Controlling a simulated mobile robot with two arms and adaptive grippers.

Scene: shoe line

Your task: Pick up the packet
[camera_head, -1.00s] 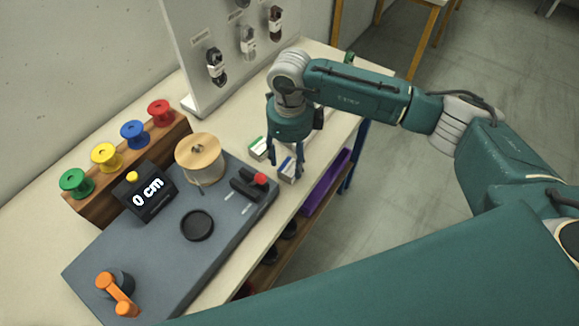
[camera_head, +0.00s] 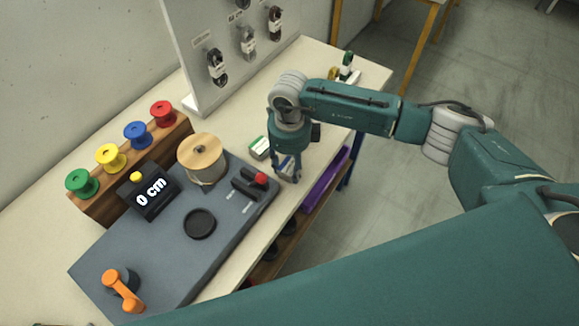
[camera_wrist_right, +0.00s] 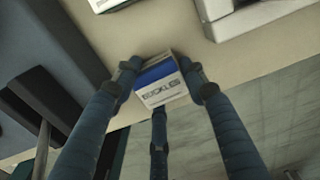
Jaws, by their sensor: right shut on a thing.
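A small white packet with a blue band (camera_wrist_right: 160,84) is between the fingers of my right gripper (camera_wrist_right: 158,78) in the right wrist view. Printed lettering shows on its face. The fingers touch it on both sides and are shut on it. In the head view the right gripper (camera_head: 287,172) points down at the bench's edge, and its fingers partly hide the packet (camera_head: 287,163). Whether the packet touches the bench is hard to tell. My left gripper is not in view.
A white and green packet (camera_head: 259,148) lies just left of the gripper. A grey measuring station (camera_head: 165,250) with a wooden spool (camera_head: 202,154) stands at the left. A display board (camera_head: 215,30) stands behind. A purple bin (camera_head: 325,182) sits below the bench's edge.

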